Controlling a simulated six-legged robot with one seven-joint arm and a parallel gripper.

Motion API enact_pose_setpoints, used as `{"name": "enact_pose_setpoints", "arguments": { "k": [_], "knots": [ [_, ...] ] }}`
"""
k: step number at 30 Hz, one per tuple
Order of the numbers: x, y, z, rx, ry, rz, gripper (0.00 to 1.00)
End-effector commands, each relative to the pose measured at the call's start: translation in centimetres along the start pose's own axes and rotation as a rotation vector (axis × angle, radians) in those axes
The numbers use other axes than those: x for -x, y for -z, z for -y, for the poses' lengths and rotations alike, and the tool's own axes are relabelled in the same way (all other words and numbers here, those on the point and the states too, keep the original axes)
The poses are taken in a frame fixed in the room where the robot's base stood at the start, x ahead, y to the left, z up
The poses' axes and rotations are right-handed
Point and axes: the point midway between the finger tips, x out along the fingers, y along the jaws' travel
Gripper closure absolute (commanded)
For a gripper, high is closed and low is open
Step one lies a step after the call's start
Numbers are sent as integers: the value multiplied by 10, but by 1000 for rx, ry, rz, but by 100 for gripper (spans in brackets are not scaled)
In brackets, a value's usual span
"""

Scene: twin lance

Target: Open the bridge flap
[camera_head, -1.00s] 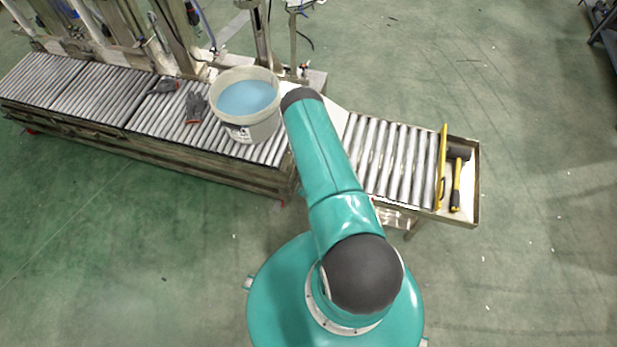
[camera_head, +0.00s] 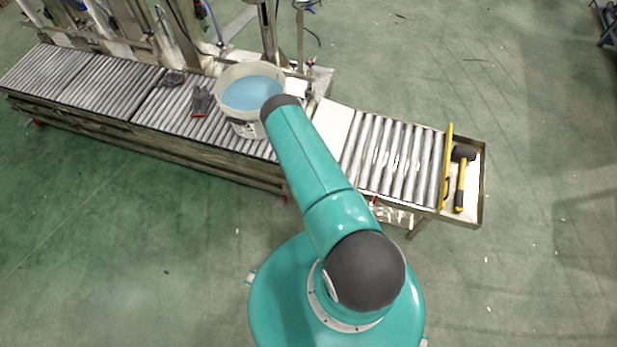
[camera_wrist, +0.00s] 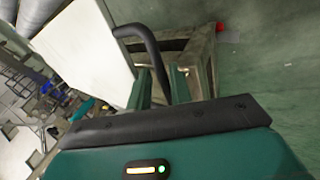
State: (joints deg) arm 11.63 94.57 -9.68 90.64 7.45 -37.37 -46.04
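The bridge flap is a plain white panel (camera_head: 333,126) between the two roller conveyor sections, just right of my arm in the head view. In the wrist view the flap (camera_wrist: 85,50) fills the upper left, and a dark bent handle (camera_wrist: 143,42) sticks out from its edge. My gripper (camera_wrist: 164,82) shows in the wrist view as two teal fingers standing apart. The handle's lower end reaches the gap between them; whether it touches either finger is unclear. In the head view my arm hides the gripper and handle.
A hammer (camera_head: 461,180) lies at the right conveyor's end, beside a yellow bar (camera_head: 446,165). The green floor in front is clear.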

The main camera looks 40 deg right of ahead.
Motion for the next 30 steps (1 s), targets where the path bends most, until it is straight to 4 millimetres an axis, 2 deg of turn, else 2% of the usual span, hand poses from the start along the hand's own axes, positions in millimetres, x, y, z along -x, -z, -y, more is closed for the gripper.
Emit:
{"name": "enact_pose_setpoints", "arguments": {
  "k": [7,11,17,27,30],
  "knots": [
    [1,1,-3,-1,-5,-3,82],
    [10,2,-4,0,-6,-3,82],
    [44,2,-3,1,-4,-2,82],
    [114,1,0,0,0,-1,82],
    [128,1,0,0,0,-1,82]
  ]
}}
